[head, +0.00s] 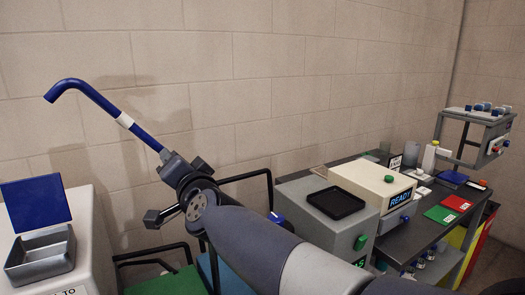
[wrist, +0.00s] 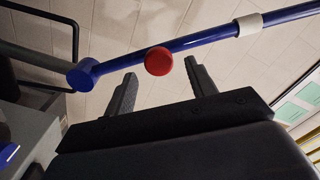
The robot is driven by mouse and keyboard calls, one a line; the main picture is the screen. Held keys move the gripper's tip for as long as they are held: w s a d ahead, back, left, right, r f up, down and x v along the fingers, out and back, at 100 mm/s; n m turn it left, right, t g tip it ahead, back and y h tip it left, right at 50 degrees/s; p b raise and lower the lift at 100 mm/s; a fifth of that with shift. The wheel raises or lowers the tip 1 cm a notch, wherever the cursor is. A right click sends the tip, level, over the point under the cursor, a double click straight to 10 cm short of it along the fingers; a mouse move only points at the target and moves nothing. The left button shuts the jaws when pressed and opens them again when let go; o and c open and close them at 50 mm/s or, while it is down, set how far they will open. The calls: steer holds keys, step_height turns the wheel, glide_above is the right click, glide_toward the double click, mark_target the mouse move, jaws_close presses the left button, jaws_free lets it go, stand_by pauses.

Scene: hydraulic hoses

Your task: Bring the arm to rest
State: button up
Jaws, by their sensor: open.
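My arm reaches up from the bottom of the head view to a dark wrist (head: 182,178) in front of the block wall. In the wrist view my gripper (wrist: 160,71) is open, with its two dark fingers apart. A round red disc (wrist: 158,61) shows between the fingertips; I cannot tell whether it touches them. A blue hose (wrist: 190,40) with a white band crosses beyond the fingers and has a round blue end at left. In the head view a blue hose (head: 97,98) with a bent top slants up left from the wrist. Its lower end is partly hidden there.
A bench with a cream box reading READY (head: 375,187) and a black tray (head: 336,203) stands at right. A grey bin with a blue panel (head: 36,206) sits on a white cabinet at left. A dark rail frame (head: 250,176) stands behind my arm. The upper wall area is clear.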

steer(key=shift+x, duration=0.85)
steer(key=shift+s, duration=0.15)
